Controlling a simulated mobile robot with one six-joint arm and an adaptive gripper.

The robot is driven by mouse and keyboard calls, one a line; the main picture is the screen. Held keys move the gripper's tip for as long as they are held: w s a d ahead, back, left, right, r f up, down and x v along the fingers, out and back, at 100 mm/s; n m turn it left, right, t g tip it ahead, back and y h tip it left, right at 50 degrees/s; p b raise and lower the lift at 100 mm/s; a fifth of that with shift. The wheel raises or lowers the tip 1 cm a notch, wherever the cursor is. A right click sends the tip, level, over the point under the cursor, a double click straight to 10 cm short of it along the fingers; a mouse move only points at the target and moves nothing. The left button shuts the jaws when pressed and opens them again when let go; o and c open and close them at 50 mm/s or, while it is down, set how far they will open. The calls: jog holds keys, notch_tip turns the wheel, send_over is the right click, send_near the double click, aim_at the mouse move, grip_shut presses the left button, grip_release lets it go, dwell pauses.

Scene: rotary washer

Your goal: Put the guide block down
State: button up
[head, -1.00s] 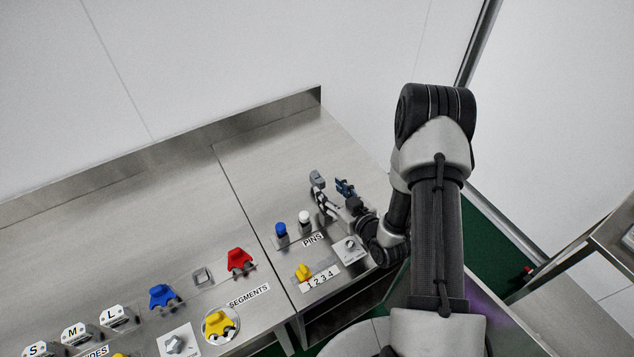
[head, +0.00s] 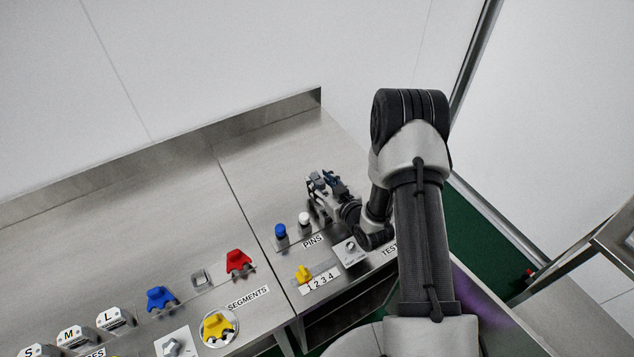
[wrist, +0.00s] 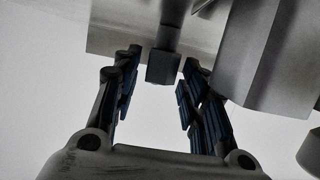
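My gripper (head: 326,179) is low over the right part of the bench, behind the pins. In the wrist view its two blue-padded fingers (wrist: 157,85) are spread. A small dark grey block (wrist: 162,68) on a post shows between the fingertips, with visible gaps on both sides, so I see no grip on it. I cannot tell whether this is the guide block. White guide blocks marked S (head: 37,351), M (head: 76,337) and L (head: 115,317) stand at the lower left of the head view, far from my gripper.
A blue pin (head: 281,231) and a white pin (head: 305,219) stand close to my gripper. A yellow piece (head: 304,272) sits by the numbered strip. Blue (head: 161,298), red (head: 238,261) and yellow (head: 218,326) segments are farther left. A large grey body (wrist: 265,55) is right of the fingers.

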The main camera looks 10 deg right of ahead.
jog(key=c, duration=0.8)
grip_shut()
jog(key=shift+r, duration=0.15)
